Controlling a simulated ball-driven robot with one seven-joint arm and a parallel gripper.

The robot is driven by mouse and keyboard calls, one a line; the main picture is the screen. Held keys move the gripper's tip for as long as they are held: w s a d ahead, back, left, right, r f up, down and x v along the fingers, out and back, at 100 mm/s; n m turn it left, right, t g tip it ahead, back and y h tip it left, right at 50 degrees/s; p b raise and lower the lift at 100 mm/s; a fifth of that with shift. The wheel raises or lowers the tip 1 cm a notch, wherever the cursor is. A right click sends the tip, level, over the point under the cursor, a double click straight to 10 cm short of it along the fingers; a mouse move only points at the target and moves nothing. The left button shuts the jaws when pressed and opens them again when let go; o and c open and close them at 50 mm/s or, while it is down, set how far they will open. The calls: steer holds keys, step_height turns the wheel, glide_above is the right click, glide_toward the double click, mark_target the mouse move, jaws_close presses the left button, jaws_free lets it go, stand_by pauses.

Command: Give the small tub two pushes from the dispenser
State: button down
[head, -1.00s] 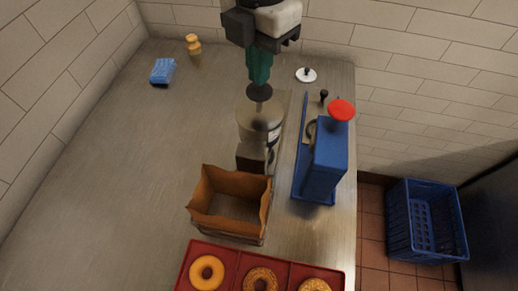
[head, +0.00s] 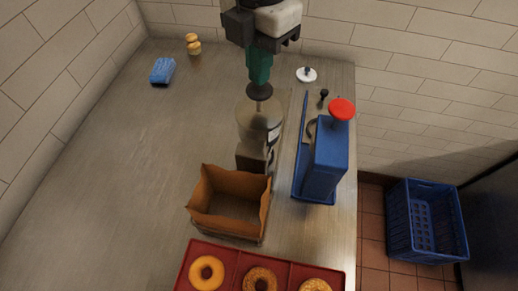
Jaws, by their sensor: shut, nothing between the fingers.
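My gripper (head: 259,81) is shut and empty, with its teal fingers pointing down. Its tips are at or just above the black round knob (head: 260,92) on top of a steel dispenser (head: 255,117). I cannot tell whether they touch the knob. The dispenser stands upright on the steel counter, with a grey block-like part (head: 252,157) on its near side. I cannot make out the small tub for certain; the open brown box in front hides the area low at the dispenser's near side.
The open brown box (head: 204,211) stands in front of the dispenser. A blue unit (head: 324,163) with a red knob stands to the right. A red tray (head: 229,262) of bagels is nearest. A blue cloth (head: 162,71) lies back left. The left counter is clear.

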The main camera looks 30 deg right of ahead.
steer(key=shift+f+b, duration=2.25)
steer(key=shift+f, duration=0.1)
steer(key=shift+r, duration=0.2)
steer(key=shift+r+p, duration=1.05)
steer(key=shift+r, duration=1.25)
steer(key=shift+f, duration=0.15)
